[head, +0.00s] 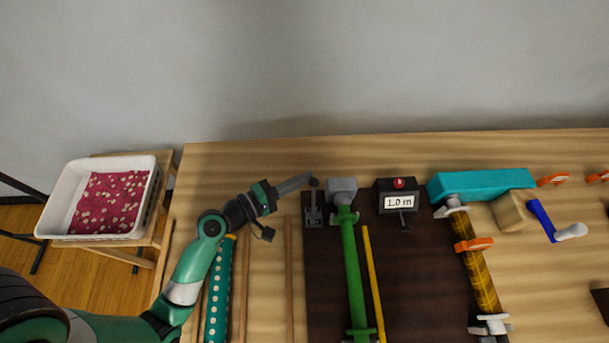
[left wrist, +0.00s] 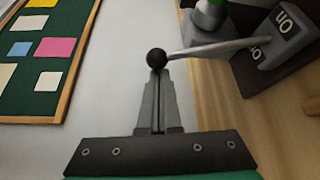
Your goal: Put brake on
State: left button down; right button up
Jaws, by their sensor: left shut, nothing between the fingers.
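The brake is a small grey lever unit (head: 313,215) on the left end of the dark board, with a black ball knob (head: 314,183) at its far end. In the left wrist view the ball knob (left wrist: 157,58) sits on a thin grey rod that runs to a block with an upside-down "On" label (left wrist: 284,22). My left gripper (head: 309,177) is shut and empty, its fingertips right at the knob. In the left wrist view the closed fingertips (left wrist: 158,73) meet or nearly meet the knob; I cannot tell if they touch. My right gripper is out of view.
Right of the lever stand a grey block (head: 342,187) with a green roll (head: 352,260) and a black counter (head: 397,197) reading 1.0 m. A teal box (head: 480,184), yellow roll (head: 477,267) and blue crank (head: 543,219) lie farther right. A white basket (head: 62,197) stands left.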

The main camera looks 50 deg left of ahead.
pick_arm(q)
jog(key=shift+w+a, duration=0.1)
jog(key=shift+a, duration=0.05)
